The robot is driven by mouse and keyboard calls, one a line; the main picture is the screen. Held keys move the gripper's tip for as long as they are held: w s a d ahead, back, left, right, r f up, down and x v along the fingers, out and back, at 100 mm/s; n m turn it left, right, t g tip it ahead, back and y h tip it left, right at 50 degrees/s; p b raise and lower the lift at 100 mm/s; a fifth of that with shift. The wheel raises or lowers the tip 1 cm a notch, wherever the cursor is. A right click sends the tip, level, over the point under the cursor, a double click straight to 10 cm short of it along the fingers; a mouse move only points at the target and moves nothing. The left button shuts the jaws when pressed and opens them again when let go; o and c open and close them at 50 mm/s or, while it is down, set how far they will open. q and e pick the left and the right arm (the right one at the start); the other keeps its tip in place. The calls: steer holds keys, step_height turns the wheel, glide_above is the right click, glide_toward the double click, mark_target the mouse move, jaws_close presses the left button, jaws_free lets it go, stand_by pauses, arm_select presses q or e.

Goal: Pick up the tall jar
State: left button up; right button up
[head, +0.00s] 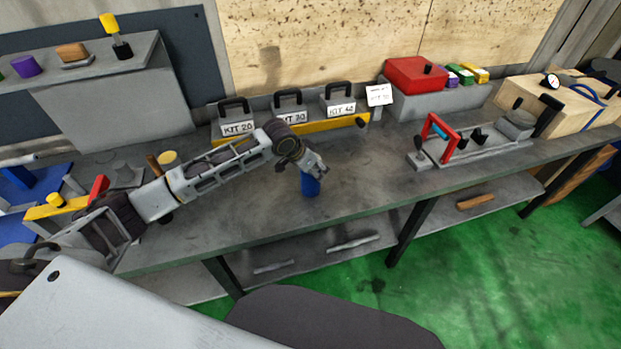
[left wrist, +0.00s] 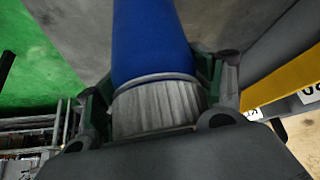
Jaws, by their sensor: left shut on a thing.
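The tall jar (head: 310,186) is blue and stands out below my left gripper (head: 313,168) over the middle of the bench. In the left wrist view the jar (left wrist: 150,40) has a blue body and a grey ribbed lid (left wrist: 155,108). My left gripper (left wrist: 158,105) is shut on the jar at its lid end, with a finger on each side. The jar looks upright in the head view. I cannot tell whether its base touches the bench top. My right gripper is not in view.
Boxes marked KIT 20 (head: 238,122), KIT 30 (head: 291,112) and KIT 40 (head: 340,102) stand behind on a yellow rail. A grey fixture with a red frame (head: 438,135) is to the right. The bench top (head: 365,165) right of the jar is clear.

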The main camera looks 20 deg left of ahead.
arm_select(q)
steer(key=shift+c, duration=0.3)
steer(key=shift+r, duration=5.05)
steer(key=shift+c, duration=0.3)
